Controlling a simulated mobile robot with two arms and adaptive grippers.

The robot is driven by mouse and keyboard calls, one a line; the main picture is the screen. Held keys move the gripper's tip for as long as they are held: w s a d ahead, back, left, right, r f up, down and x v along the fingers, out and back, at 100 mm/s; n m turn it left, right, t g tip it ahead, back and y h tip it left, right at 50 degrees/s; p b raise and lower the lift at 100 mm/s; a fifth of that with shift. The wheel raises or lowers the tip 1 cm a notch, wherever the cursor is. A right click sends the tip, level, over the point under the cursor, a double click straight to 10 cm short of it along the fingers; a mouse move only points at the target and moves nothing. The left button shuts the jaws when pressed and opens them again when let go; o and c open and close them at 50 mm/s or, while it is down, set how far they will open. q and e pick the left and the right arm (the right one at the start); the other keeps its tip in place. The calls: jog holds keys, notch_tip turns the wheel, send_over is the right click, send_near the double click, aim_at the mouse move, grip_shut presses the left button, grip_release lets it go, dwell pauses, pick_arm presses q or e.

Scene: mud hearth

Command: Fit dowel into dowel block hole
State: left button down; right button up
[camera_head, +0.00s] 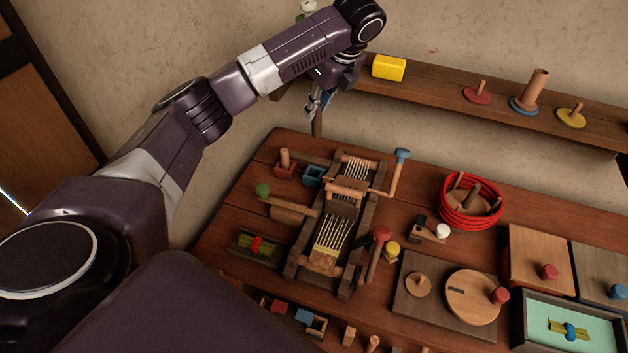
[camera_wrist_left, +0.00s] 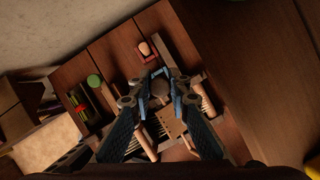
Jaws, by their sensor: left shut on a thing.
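My left gripper (camera_head: 318,103) is raised above the back left of the workbench, in front of the wall shelf. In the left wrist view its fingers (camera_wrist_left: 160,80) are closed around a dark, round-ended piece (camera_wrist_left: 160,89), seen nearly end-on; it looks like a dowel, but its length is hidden. A small red block (camera_head: 285,170) with a wooden dowel (camera_head: 285,156) upright in it stands on the bench below. A blue block (camera_head: 313,175) with a dark opening sits just right of it. My right gripper is out of view.
A wooden frame with strings (camera_head: 334,235) stands right of the blocks, with a blue-topped crank (camera_head: 402,157). A green-knobbed lever (camera_head: 263,190) lies in front. The shelf (camera_head: 440,86) carries a yellow block (camera_head: 389,68). A red coil (camera_head: 469,205) sits farther right.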

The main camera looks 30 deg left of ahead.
pick_arm(q)
jog(key=shift+a+f, duration=0.1)
jog(key=shift+a, duration=0.15)
jog(key=shift+f+m, duration=0.3)
jog(key=shift+f, duration=0.05)
notch_tip(320, 180, down, 17)
jog(key=shift+w+a+f+p, duration=0.1)
jog(key=shift+p, duration=0.8)
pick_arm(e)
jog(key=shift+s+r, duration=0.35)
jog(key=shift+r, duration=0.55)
pick_arm(q)
jog(key=c, duration=1.8)
grip_release()
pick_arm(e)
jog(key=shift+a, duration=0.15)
pick_arm(q)
jog(key=shift+r, duration=0.35)
jog(key=b+v, duration=0.1)
jog(key=v, duration=1)
jog(key=shift+r, duration=0.2)
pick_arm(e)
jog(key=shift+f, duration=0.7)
